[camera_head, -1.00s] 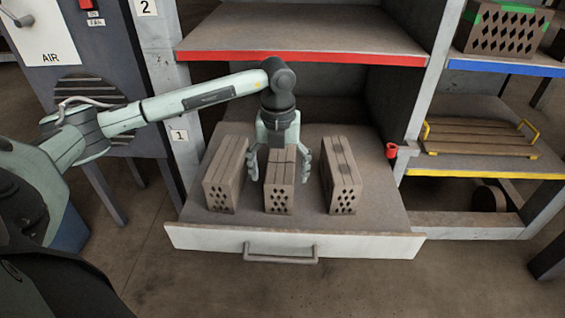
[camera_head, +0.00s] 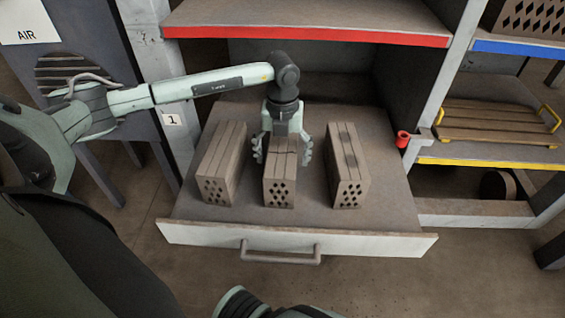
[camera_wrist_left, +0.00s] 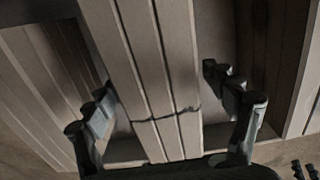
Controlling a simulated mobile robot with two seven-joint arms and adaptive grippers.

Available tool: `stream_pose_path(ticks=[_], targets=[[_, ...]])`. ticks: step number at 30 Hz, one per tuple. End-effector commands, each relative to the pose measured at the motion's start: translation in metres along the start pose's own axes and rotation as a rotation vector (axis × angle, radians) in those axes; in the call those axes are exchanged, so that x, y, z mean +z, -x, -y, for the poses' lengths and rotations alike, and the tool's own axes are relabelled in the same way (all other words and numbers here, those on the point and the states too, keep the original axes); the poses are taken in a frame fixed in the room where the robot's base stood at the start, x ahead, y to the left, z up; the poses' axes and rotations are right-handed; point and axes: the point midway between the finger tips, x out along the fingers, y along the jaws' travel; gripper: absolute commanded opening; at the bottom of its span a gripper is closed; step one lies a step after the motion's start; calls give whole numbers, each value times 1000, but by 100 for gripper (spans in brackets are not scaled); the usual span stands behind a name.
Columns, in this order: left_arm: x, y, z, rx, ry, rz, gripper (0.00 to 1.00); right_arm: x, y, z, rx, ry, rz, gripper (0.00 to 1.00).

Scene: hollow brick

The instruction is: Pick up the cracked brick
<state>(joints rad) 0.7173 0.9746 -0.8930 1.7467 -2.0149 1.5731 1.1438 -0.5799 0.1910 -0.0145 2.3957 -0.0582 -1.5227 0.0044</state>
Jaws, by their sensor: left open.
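The cracked brick (camera_head: 279,187) is the middle of three grey-brown hollow bricks in the open drawer. Its dark crack runs across the grooved top in the left wrist view (camera_wrist_left: 166,117). My left gripper (camera_head: 282,155) is over its rear part, open, with one finger on each side.
One brick (camera_head: 217,178) stands to the left and another (camera_head: 347,178) to the right, both close to my fingers. The red-edged shelf (camera_head: 305,36) hangs above the drawer's back. The drawer front (camera_head: 200,238) has a handle. A red object (camera_head: 403,139) sits at the right post.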

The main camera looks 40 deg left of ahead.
Motion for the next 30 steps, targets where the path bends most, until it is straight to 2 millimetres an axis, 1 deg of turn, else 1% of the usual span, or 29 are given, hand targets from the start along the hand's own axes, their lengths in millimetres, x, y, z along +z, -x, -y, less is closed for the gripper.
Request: stream_pose_path(ticks=[1,3,10,11,20,30], targets=[[-1,-7,0,1,0,-2,84,0,0,0,1,0,0,40],[-1,-11,0,0,0,-2,84,-1,0,0,1,0,-1,40],[0,-12,0,0,-1,0,84,-5,0,-1,3,-1,-9,40],[0,-12,0,0,-1,0,83,-6,1,-2,3,-1,-10,40],[0,-12,0,0,-1,0,46,-8,1,-2,3,-2,-13,40],[0,-12,0,0,-1,0,4,-5,1,-1,2,0,-8,40]])
